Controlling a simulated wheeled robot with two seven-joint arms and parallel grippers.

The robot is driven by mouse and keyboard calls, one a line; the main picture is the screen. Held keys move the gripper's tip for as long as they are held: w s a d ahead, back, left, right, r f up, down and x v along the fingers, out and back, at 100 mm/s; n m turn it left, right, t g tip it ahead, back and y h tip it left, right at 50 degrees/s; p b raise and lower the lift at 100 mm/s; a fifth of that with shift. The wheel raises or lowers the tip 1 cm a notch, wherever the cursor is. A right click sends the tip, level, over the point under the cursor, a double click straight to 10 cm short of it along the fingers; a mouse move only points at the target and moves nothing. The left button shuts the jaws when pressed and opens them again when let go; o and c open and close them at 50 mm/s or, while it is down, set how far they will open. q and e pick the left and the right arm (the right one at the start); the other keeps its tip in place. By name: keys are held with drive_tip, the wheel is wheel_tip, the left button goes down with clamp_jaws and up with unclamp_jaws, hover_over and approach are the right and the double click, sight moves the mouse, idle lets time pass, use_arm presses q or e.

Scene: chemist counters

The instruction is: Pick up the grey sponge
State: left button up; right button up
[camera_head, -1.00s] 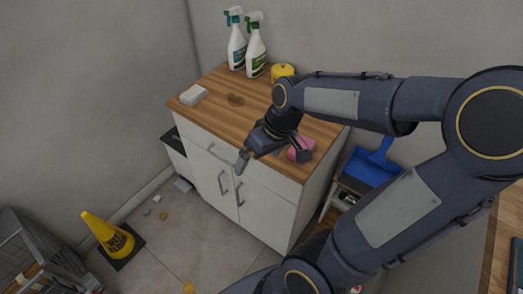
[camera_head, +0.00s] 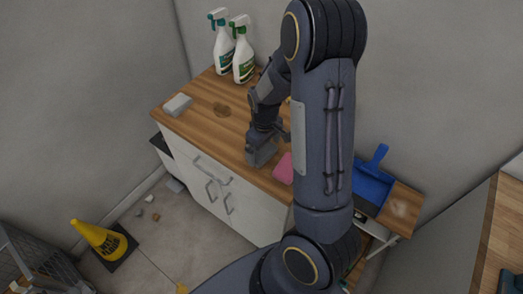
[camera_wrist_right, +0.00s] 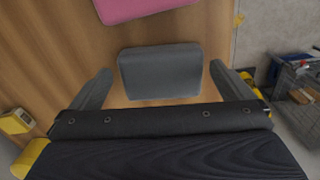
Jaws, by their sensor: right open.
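The grey sponge (camera_wrist_right: 160,72) lies on the wooden counter top in the right wrist view, between the two spread fingers of my right gripper. Small gaps show on both sides of it, so the fingers do not touch it. In the head view my right gripper (camera_head: 262,154) points down at the counter's front part, beside the pink sponge (camera_head: 284,168), and the grey sponge cannot be told apart from it there. The pink sponge also shows at the top of the right wrist view (camera_wrist_right: 145,8). My left gripper is not in view.
On the wooden counter (camera_head: 195,122) stand two spray bottles (camera_head: 232,48) at the back, with a pale block (camera_head: 177,104) at the left and a brown stain (camera_head: 222,110). A blue dustpan (camera_head: 372,180) lies to the right. A yellow cone (camera_head: 98,238) stands on the floor.

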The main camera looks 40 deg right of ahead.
drive_tip(key=shift+f, duration=0.5)
drive_tip(key=c, duration=0.8)
drive_tip(key=shift+r, duration=0.2)
